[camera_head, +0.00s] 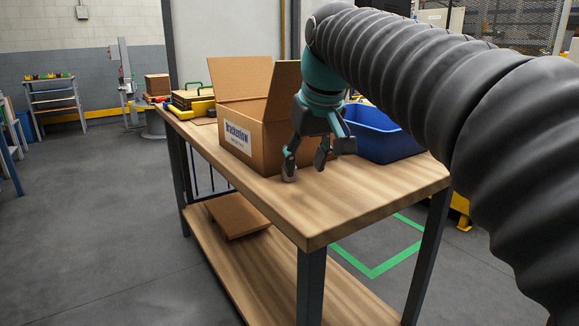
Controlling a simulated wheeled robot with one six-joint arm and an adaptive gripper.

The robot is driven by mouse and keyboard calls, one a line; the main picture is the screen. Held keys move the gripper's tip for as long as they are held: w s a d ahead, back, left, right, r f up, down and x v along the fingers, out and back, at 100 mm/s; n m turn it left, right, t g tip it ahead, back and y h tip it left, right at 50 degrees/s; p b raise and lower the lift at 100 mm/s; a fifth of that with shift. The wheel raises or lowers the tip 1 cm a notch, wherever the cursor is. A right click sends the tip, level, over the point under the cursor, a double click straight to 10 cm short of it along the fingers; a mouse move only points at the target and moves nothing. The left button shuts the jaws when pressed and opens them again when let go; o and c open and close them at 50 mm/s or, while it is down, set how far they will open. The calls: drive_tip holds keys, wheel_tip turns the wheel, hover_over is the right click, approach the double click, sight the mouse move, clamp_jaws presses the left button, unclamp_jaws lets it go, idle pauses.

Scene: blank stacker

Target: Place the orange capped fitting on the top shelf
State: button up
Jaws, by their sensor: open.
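I cannot make out an orange capped fitting in this view. My gripper (306,166) is teal with grey fingertips and points down over the wooden bench's top surface (345,195). Its fingers are spread apart, with nothing visible between them. It is just in front of an open cardboard box (236,138) and left of a blue bin (378,140). The insides of the box and bin are mostly hidden. The bench has an upper top and a lower wooden shelf (260,275); I cannot tell which surface is the top shelf.
A flat brown board (236,215) lies on the lower shelf. Yellow and black items (193,101) sit at the bench's far end. A rack (52,97) with small coloured objects stands far left. The bench top's near end is clear, as is the grey floor (110,230) at left.

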drive_tip(key=shift+w+a, duration=0.35)
drive_tip(key=shift+w, duration=0.45)
drive_tip(key=shift+w+a, duration=0.35)
drive_tip(key=shift+w, duration=0.45)
drive_tip(key=w, duration=0.1)
drive_tip(key=w+a, duration=0.1)
drive_tip(key=w, duration=0.2)
drive_tip(key=shift+a+f+p, duration=0.25)
drive_tip(key=shift+a+p, duration=0.05)
drive_tip(key=shift+p, duration=0.05)
drive_tip(key=shift+f, duration=0.35)
clamp_jaws()
